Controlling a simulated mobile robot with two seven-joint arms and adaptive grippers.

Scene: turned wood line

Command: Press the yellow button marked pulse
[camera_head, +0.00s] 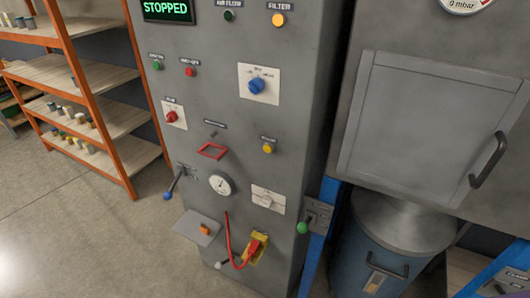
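A small round yellow button (268,149) sits on the front of the grey control cabinet (230,120), right of the middle. The short label above it seems to read PULSE, but it is small and blurred. Another round yellow-orange piece (278,20) sits higher up, under a label reading FILTER. Neither of my grippers shows in the head view, and nothing covers the yellow button.
A small shelf (196,228) juts out lower left.

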